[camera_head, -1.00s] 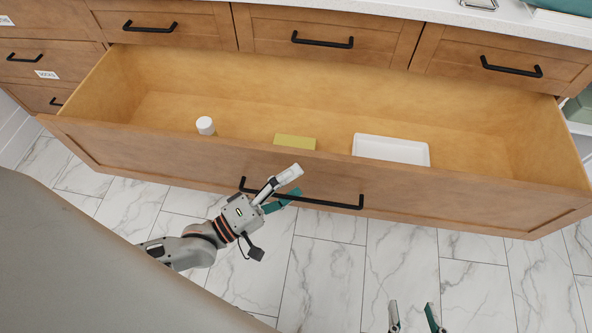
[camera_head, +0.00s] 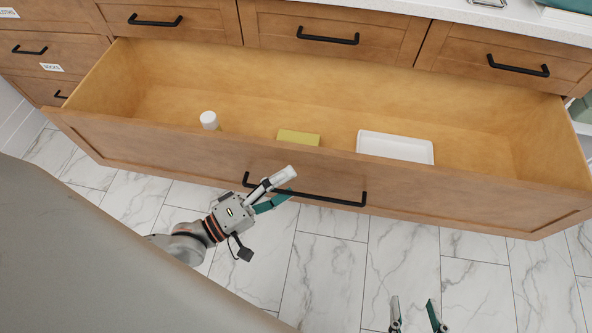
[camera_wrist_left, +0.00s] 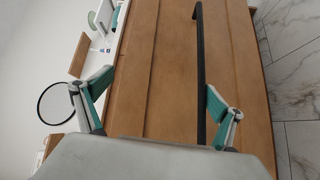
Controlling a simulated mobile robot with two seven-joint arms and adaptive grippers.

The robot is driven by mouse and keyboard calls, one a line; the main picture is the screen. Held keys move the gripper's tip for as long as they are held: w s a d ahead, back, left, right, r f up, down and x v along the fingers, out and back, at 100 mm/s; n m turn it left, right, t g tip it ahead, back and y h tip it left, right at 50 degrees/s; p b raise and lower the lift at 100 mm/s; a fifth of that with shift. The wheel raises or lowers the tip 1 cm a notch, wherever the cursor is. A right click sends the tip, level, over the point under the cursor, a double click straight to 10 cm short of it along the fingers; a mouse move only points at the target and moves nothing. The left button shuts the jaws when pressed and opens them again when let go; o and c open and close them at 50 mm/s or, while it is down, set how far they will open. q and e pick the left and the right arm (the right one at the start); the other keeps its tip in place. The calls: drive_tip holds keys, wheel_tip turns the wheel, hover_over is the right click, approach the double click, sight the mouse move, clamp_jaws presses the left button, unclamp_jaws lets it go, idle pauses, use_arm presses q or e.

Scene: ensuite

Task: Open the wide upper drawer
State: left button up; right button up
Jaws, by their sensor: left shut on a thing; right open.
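The wide upper drawer (camera_head: 150,142) stands far out from the cabinet, with its inside showing in the head view. Its long black handle (camera_head: 335,200) runs across the front and also shows in the wrist view (camera_wrist_left: 200,60). My left gripper (camera_head: 289,183) is at the handle's left half, shut on the handle. In the wrist view the handle lies between my left fingers, close beside the right-hand finger; the exact contact is not clear. My right gripper (camera_head: 413,300) is open and empty over the floor, apart from the drawer.
A white-capped bottle (camera_head: 209,121), a yellow block (camera_head: 298,138) and a white tray (camera_head: 395,147) are inside the drawer. Closed drawers (camera_head: 335,25) sit above under a white countertop (camera_head: 500,15). Marble floor (camera_head: 330,265) is clear in front.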

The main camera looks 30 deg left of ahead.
use_arm(q)
drive_tip(key=shift+s+a+r, duration=0.3)
drive_tip(key=shift+s+r, duration=0.1)
drive_tip(key=shift+s, duration=0.2)
drive_tip(key=shift+s+a+r, duration=0.25)
drive_tip(key=shift+s+r, duration=0.1)
drive_tip(key=shift+s, duration=0.2)
drive_tip(key=shift+c, duration=0.3)
drive_tip(key=shift+s+a, duration=0.2)
drive_tip(key=shift+s, duration=0.2)
drive_tip(key=c, duration=0.4)
drive_tip(key=shift+s+a, duration=0.1)
drive_tip(key=shift+s, duration=0.25)
drive_tip(key=c, duration=1)
drive_tip(key=shift+s+a+f, duration=0.25)
drive_tip(key=shift+s+f, duration=0.05)
drive_tip(key=shift+s, duration=0.2)
drive_tip(key=shift+s+a+f, duration=0.25)
drive_tip(key=shift+s, duration=0.25)
drive_tip(key=shift+c, duration=0.2)
use_arm(e)
drive_tip(key=shift+s+f, duration=0.2)
drive_tip(key=shift+s, duration=0.15)
drive_tip(key=shift+w+r, duration=0.15)
drive_tip(key=shift+r, duration=0.15)
